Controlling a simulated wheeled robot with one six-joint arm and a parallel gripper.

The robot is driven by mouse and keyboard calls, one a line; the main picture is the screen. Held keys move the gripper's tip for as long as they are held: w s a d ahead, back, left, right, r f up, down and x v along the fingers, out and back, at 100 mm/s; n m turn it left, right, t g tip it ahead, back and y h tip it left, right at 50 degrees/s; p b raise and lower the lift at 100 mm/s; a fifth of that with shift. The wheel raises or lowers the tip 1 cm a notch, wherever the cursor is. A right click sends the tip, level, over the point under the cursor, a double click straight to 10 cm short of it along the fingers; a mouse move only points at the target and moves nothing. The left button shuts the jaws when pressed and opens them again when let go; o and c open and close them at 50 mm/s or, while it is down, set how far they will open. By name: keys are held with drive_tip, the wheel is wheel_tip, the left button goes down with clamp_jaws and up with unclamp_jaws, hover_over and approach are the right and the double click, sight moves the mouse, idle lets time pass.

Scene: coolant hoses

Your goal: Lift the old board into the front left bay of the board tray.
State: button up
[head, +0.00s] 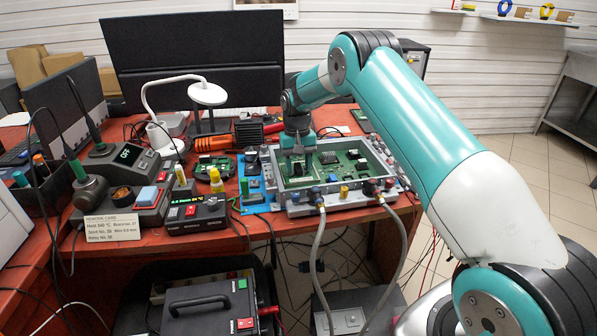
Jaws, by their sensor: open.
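A green circuit board (348,158) lies inside a grey metal frame (335,203) on the red bench; I take it for the old board, though no label shows. Two hoses join the frame's front edge. My gripper (299,167) points down over the left part of this board. It is open, with its fingertips close to the board; whether they touch it I cannot tell. My wrist hides part of the board and frame. A blue tray or mat (262,207) with small items lies just left of the frame. I cannot make out bays on it or tell whether it is the board tray.
A round green board (215,173), yellow-capped bottles, a black device (196,214) and a soldering station (122,160) crowd the bench to the left. A white lamp (207,95) and dark monitor (196,50) stand behind. Grey hoses (316,255) hang off the front edge.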

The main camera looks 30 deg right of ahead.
sight(298, 166)
drive_tip(key=shift+c, duration=0.5)
clamp_jaws()
wheel_tip(298, 166, up, 20)
drive_tip(key=p, duration=0.1)
drive_tip(key=shift+p, duration=0.5)
idle(0.3)
